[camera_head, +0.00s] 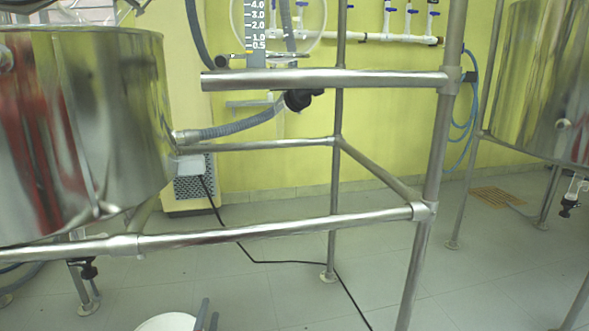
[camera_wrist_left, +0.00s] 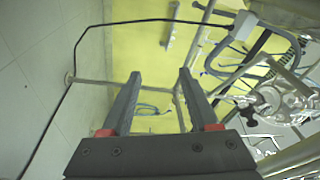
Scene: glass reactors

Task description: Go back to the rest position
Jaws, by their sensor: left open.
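The floor, the yellow wall and tubing show beyond the fingers. My right gripper is in neither view.
A steel vessel (camera_head: 90,130) stands close at left, another (camera_head: 545,80) at right. A steel tube frame (camera_head: 270,235) crosses the middle, with an upright post (camera_head: 435,150). A black cable (camera_head: 290,262) lies on the tiled floor. Blue hoses (camera_head: 470,105) hang by the yellow wall.

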